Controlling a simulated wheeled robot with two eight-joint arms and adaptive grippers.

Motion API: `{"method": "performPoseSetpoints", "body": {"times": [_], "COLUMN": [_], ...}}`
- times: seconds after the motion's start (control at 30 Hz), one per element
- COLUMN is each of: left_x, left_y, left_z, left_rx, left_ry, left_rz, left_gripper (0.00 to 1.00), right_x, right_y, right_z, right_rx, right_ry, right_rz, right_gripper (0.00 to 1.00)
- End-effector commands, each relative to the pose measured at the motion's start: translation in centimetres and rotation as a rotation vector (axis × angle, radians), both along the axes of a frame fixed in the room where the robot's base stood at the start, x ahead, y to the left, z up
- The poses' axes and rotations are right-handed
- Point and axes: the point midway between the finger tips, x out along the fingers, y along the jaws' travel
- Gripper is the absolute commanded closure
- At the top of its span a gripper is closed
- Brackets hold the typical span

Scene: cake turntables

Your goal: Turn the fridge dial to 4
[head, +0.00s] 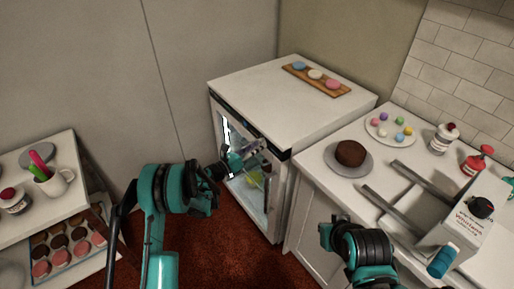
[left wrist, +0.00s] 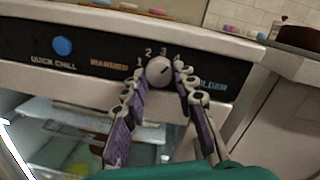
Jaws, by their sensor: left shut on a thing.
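The white fridge (head: 285,95) stands at the back middle in the head view, with a dark control strip along its front top edge. In the left wrist view, the pale round dial (left wrist: 159,71) sits on the black panel (left wrist: 105,48) among the numbers 1, 2, 3 and 4. A small dark mark on the dial seems to point up and right, toward 4. My left gripper (head: 256,154) is at the panel; its fingers (left wrist: 155,83) are shut on the dial from both sides. In the head view the dial is hidden. My right gripper (head: 328,237) hangs before the counter; its fingers are unclear.
A blue button (left wrist: 63,46) marked QUICK CHILL is left of the dial. A board with macarons (head: 316,78) lies on the fridge. The right counter (head: 322,168) holds a chocolate cake (head: 350,153), a plate and bottles. A shelf with a mug (head: 55,182) is at left.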

Motion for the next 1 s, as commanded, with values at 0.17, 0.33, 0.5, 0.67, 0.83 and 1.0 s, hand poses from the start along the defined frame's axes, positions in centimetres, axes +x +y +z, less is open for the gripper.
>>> {"method": "performPoseSetpoints", "body": {"times": [0.17,0.33,0.5,0.67,0.83,1.0], "left_x": [0.07,0.09,0.1,0.1,0.11,0.07], "left_y": [0.03,0.04,0.04,0.04,0.05,0.04], "left_z": [0.05,0.06,0.07,0.08,0.06,0.03], "left_rx": [0.041,0.061,0.066,0.066,0.066,0.066], "left_ry": [-0.058,-0.085,-0.093,-0.093,-0.093,-0.092], "left_rz": [0.0,0.0,0.001,0.001,0.001,0.001], "left_gripper": [1.0,1.0,1.0,1.0,0.63,0.63], "right_x": [0.0,0.0,0.0,0.0,0.0,0.0], "right_y": [0.0,0.0,0.0,0.0,0.0,0.0], "right_z": [-0.06,-0.06,-0.06,-0.06,-0.06,-0.07], "right_rx": [0.0,0.0,0.0,0.0,0.0,0.0], "right_ry": [0.0,0.0,0.0,0.0,0.0,0.0], "right_rz": [0.0,0.0,0.0,0.0,0.0,0.0], "right_gripper": [1.0,1.0,1.0,1.0,1.0,1.0]}}
